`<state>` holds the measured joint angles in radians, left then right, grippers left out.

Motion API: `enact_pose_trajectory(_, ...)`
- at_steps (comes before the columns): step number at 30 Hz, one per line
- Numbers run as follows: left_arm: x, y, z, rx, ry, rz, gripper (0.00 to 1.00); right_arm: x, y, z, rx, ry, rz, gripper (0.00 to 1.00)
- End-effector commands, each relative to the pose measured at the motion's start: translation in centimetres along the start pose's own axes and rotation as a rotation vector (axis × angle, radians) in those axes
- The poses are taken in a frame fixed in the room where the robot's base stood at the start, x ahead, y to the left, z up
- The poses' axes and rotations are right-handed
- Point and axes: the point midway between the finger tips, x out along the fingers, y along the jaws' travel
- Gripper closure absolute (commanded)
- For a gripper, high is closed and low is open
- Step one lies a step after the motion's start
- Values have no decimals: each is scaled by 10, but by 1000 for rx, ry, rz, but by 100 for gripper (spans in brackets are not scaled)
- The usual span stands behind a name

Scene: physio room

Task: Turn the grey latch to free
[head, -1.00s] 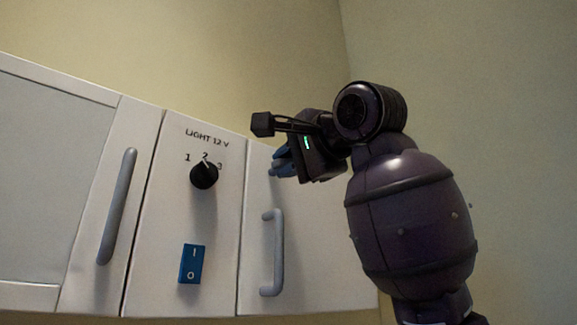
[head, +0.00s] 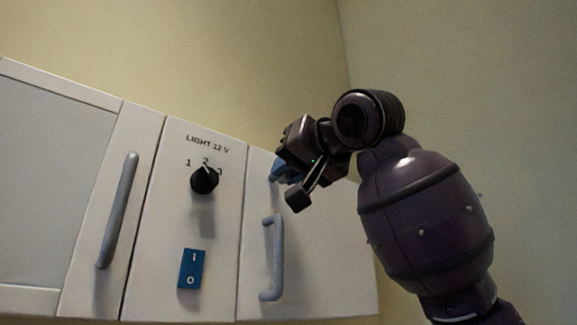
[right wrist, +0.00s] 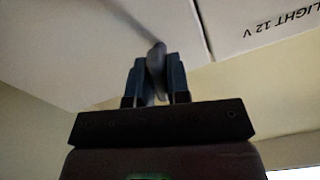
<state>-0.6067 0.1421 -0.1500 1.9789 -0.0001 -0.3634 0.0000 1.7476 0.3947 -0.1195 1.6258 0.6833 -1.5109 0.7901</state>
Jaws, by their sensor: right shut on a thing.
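The grey latch (right wrist: 157,62) shows in the right wrist view between the two blue-grey fingers of my right gripper (right wrist: 156,80). The gripper is shut on it, with one finger on each side. In the head view my right gripper (head: 281,172) is at the upper part of the right-hand cabinet door (head: 325,240), above its handle. The latch is hidden behind the fingers there, and its exact angle on the door cannot be told. My left gripper is not in view.
A grey bar handle (head: 275,258) stands out below my right gripper. To the left is a panel with a black rotary knob (head: 204,180) and a blue rocker switch (head: 191,269). Another long handle (head: 118,210) is further left. The wall on the right is bare.

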Motion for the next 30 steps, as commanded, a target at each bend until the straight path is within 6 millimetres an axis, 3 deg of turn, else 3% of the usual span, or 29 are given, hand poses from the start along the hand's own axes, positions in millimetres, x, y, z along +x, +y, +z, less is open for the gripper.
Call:
enact_pose_trajectory(12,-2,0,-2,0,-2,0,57,0,1,-2,-261,3,2,100)
enact_pose_trajectory(30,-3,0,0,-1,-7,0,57,0,0,-1,-332,4,0,100)
